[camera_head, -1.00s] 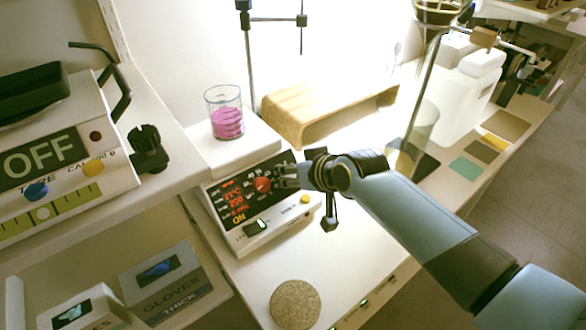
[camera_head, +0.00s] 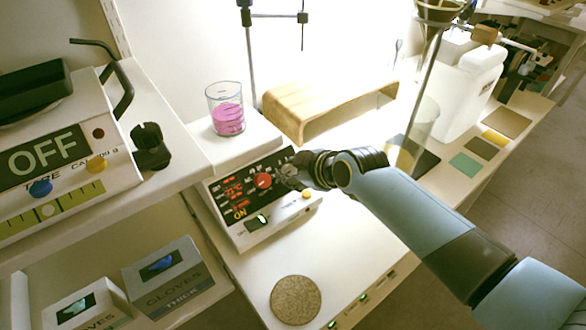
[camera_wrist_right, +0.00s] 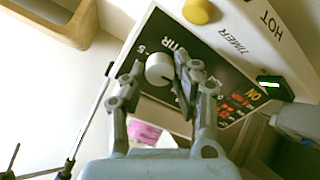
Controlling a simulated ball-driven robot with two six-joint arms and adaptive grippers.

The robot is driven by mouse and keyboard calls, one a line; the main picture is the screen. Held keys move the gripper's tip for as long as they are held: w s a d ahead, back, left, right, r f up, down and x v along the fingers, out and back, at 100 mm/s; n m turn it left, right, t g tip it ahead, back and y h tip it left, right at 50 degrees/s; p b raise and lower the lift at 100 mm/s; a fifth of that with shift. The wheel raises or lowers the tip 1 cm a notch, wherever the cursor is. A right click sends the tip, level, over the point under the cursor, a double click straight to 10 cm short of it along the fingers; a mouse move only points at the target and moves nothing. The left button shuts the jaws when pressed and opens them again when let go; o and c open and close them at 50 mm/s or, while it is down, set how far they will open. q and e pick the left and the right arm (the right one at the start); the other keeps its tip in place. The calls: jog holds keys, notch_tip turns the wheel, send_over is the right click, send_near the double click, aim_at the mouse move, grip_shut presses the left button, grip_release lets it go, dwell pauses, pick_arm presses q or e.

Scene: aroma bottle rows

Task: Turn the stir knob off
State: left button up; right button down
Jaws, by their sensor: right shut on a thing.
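The hotplate stirrer (camera_head: 240,232) stands on the bench with a beaker of pink liquid (camera_head: 228,117) on its top. Its black panel bears lit red readouts, a red knob (camera_head: 263,180) and, at the right end, my right gripper (camera_head: 290,172). In the right wrist view the pale grey stir knob (camera_wrist_right: 159,71), beside the lettering "STIR", sits between the two fingers of my right gripper (camera_wrist_right: 165,68), which is shut on it. In the head view the gripper hides this knob. My left gripper is not in view.
A yellow knob (camera_head: 306,194) and a green-lit switch (camera_head: 258,222) are on the stirrer's front. A wooden stand (camera_head: 330,97) is behind the gripper. A balance showing "OFF" (camera_head: 45,155) is on the left shelf. A round cork mat (camera_head: 295,300) lies in front, with clear bench around it.

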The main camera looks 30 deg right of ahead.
jog(key=shift+n, duration=0.6)
jog(key=c, duration=1)
grip_release()
jog(key=v, duration=1.2)
